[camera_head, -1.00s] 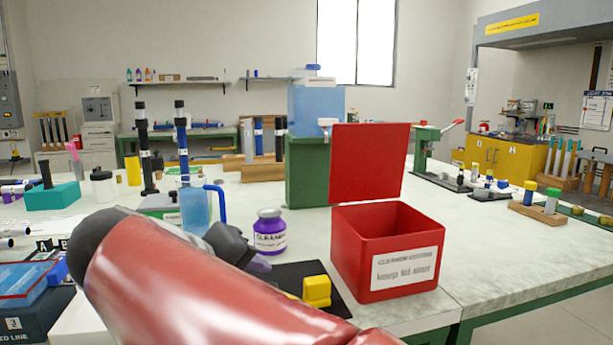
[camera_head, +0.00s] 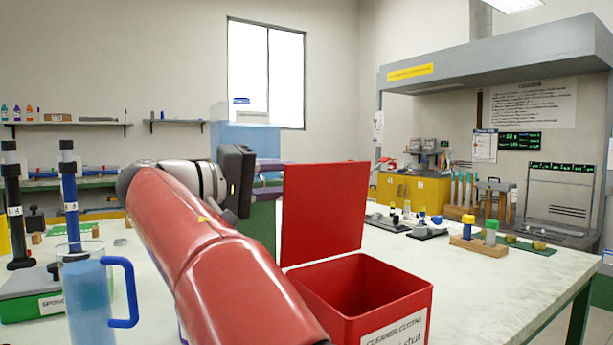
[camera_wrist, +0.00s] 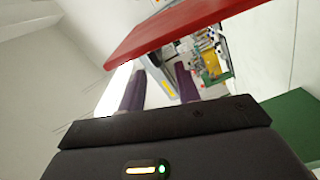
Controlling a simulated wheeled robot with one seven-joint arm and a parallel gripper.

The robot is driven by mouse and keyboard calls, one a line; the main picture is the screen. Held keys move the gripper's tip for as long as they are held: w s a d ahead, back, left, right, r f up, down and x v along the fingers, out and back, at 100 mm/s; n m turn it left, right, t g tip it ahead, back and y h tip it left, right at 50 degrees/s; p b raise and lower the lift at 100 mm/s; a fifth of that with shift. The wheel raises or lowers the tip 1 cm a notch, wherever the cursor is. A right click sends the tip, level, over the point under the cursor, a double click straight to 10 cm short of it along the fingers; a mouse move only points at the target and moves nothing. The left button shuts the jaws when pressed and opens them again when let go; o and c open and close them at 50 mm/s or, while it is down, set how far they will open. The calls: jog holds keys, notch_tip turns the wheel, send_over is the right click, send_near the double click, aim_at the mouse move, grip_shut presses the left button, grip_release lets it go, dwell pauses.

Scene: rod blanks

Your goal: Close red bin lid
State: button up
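The red bin (camera_head: 385,300) stands open on the bench at the bottom centre-right of the head view, with a cleaner-cloths label on its front. Its flat red lid (camera_head: 322,215) stands upright at the bin's back-left side. My gripper (camera_head: 270,178) is beside the lid's left edge, high up, and its fingers reach toward the lid's far side. The lid hides the fingertips in the head view. In the wrist view, my gripper's two purple fingers (camera_wrist: 160,80) are apart with nothing between them. The lid (camera_wrist: 185,28) crosses above them there; contact cannot be told.
A blue jug (camera_head: 90,300) and upright rods (camera_head: 70,195) stand at left. A blue container (camera_head: 245,140) on a green block (camera_head: 263,222) stands behind my gripper. Small vials in a wooden rack (camera_head: 478,243) stand at right.

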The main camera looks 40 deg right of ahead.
aim_at(318, 176)
jog(key=d, duration=0.7)
jog(key=shift+s+d, duration=0.4)
grip_shut()
